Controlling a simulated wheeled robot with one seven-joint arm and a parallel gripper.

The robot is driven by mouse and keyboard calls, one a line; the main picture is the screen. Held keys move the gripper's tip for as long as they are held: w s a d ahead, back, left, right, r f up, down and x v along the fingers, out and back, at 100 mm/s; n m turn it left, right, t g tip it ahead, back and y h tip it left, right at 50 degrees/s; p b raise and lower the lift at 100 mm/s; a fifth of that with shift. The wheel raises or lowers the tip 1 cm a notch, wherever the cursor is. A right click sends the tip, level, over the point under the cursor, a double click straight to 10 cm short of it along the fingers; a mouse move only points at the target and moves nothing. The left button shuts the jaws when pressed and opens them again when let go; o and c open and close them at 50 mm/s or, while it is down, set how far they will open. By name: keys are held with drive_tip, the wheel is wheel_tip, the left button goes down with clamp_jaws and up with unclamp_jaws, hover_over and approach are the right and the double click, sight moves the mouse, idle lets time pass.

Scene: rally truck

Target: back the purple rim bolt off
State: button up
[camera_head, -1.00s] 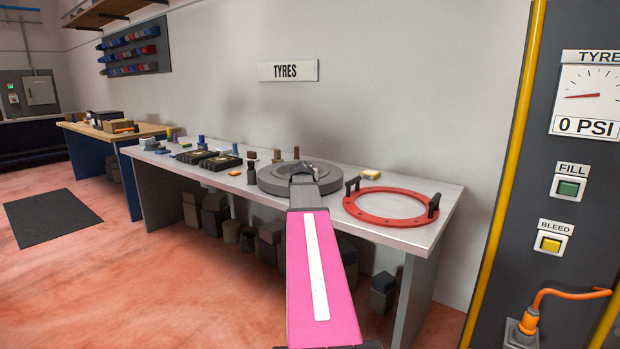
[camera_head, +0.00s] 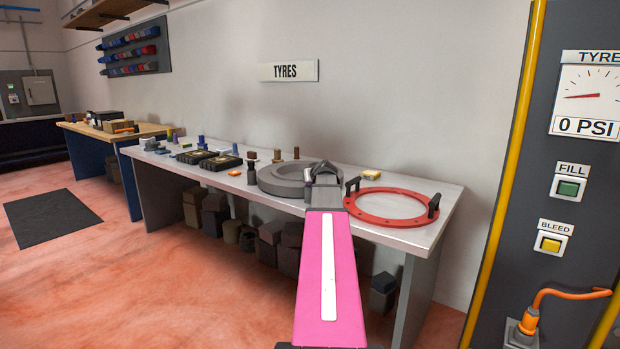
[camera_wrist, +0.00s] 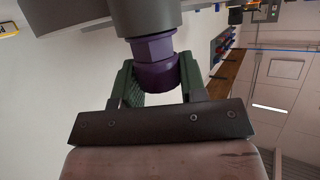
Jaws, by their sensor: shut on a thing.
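The purple rim bolt (camera_wrist: 153,48) fills the middle of the wrist view. It has a faceted hex part against a grey part (camera_wrist: 145,14) and a rounder end towards my palm. My gripper (camera_wrist: 158,80) is shut on the bolt, with a green-padded finger on each side of the rounder end. In the head view my gripper (camera_head: 325,170) is at the right side of the grey wheel (camera_head: 278,182) on the bench.
A red ring (camera_head: 372,214) with two black handles lies just right of the wheel on the grey bench (camera_head: 425,227). Bolts and dark trays (camera_head: 220,162) stand to the left. A tyre gauge panel (camera_head: 570,180) stands at far right.

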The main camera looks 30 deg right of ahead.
drive_tip(key=n+y, duration=0.4)
drive_tip(key=y, duration=0.1)
drive_tip(key=shift+d+f, duration=0.1)
drive_tip(key=shift+d, duration=0.05)
drive_tip(key=n+g+y, duration=0.2)
drive_tip(key=n+y, duration=0.2)
drive_tip(key=shift+w+n+y, duration=0.1)
drive_tip(key=shift+n+y, duration=0.3)
drive_tip(key=n+g+y, duration=0.3)
drive_tip(key=n+g, duration=0.1)
drive_tip(key=shift+y, duration=0.4)
drive_tip(key=shift+n+g+y, duration=0.7)
drive_tip(key=shift+n+g, duration=0.7)
drive_tip(key=shift+n, duration=0.2)
drive_tip(key=shift+s, duration=0.2)
drive_tip(key=shift+a, duration=0.2)
drive_tip(key=o, duration=0.9)
